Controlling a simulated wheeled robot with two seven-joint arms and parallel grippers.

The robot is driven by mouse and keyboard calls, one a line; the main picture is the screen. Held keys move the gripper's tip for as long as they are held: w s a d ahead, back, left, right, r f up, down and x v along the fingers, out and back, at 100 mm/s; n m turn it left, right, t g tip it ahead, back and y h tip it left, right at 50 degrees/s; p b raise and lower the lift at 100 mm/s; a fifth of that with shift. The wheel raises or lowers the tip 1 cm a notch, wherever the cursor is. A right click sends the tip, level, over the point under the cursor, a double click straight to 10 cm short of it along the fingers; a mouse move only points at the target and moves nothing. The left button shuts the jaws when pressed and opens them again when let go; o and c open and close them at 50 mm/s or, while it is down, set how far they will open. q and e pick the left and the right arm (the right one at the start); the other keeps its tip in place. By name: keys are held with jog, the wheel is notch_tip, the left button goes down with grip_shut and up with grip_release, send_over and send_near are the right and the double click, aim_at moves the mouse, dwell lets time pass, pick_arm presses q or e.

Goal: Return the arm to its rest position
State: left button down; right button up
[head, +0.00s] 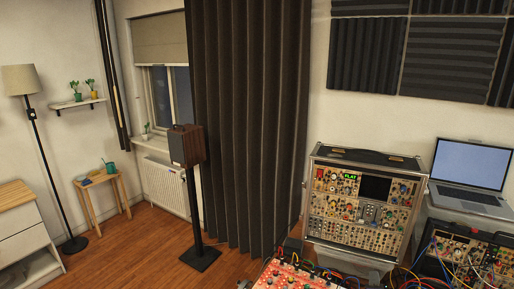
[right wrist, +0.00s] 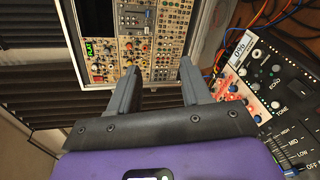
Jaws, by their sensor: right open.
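My right gripper (right wrist: 159,67) shows in the right wrist view, with its two grey fingers spread apart and nothing between them. Behind the fingers is the panel of a modular synth case (right wrist: 165,30), and I cannot tell the exact distance to it. The purple and dark body of my right wrist fills the bottom of that view. I make out neither gripper in the head view. My left gripper is in no view.
The synth case (head: 357,205) stands upright at the right, beside an open laptop (head: 470,175). A red panel with knobs and cables (head: 293,277) is at the bottom. A speaker on a stand (head: 186,146) stands before the dark curtain (head: 245,110).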

jog(key=s+a+f+m+g+y, duration=0.2)
jog(key=s+a+f+m+g, duration=0.15)
jog(key=s+f, duration=0.4)
jog(key=s+a+f+m+g+y, duration=0.15)
jog(key=s+a+f+m, duration=0.25)
jog(key=f, duration=0.6)
jog(key=s+a+f+m+g+y, duration=0.1)
jog(key=s+a+f+m+g, duration=0.3)
jog(key=f, duration=0.5)
jog(key=s+a+f+m+g+y, duration=0.3)
jog(key=s+a+m+g+y, duration=0.4)
jog(key=s+a, duration=0.85)
pick_arm(q)
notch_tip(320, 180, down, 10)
jog(key=b, duration=1)
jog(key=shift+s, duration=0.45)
pick_arm(e)
notch_tip(320, 180, down, 10)
jog(key=t+h, duration=0.1)
jog(key=t, duration=0.1)
jog(key=shift+s+d+r+m+t, duration=0.15)
jog(key=shift+s+d+m+t, duration=0.15)
jog(key=shift+s+d+m, duration=0.05)
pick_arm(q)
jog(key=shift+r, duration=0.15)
pick_arm(e)
jog(key=shift+c, duration=0.2)
